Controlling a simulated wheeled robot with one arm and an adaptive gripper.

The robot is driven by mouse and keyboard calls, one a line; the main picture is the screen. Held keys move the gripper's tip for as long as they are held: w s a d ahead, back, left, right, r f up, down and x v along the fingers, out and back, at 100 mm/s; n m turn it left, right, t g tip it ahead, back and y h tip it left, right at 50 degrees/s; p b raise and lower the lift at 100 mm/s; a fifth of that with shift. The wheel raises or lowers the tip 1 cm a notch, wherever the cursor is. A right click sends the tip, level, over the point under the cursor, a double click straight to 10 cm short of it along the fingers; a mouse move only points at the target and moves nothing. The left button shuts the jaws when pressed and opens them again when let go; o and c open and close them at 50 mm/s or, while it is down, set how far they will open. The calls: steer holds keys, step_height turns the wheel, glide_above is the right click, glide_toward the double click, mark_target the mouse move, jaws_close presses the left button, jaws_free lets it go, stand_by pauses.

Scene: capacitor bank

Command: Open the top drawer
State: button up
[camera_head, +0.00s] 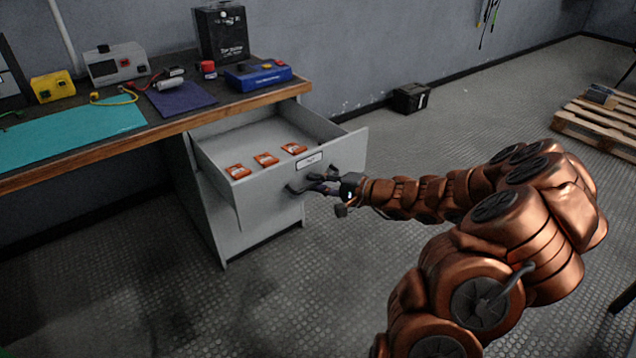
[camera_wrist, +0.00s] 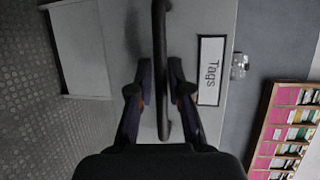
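The grey top drawer (camera_head: 345,158) under the workbench is pulled well out, and its inside shows in the head view. Several orange-and-white packets (camera_head: 266,159) lie in it. The dark bar handle (camera_wrist: 161,28) runs up the middle of the wrist view. My gripper (camera_head: 318,186) is at the drawer front, below the label. In the wrist view its two fingers (camera_wrist: 160,84) lie close on either side of the handle, closed around it. The exact finger contact is hard to see.
The workbench (camera_head: 165,128) holds a teal mat (camera_head: 70,137), a blue device (camera_head: 258,76), a black box (camera_head: 221,35) and meters. The cabinet below the drawer is closed. A small black box (camera_head: 410,98) and a wooden pallet (camera_head: 600,122) stand on open floor.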

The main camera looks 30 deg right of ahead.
steer(key=shift+o, duration=1.4)
steer(key=v, duration=1.2)
steer(key=shift+a, duration=0.1)
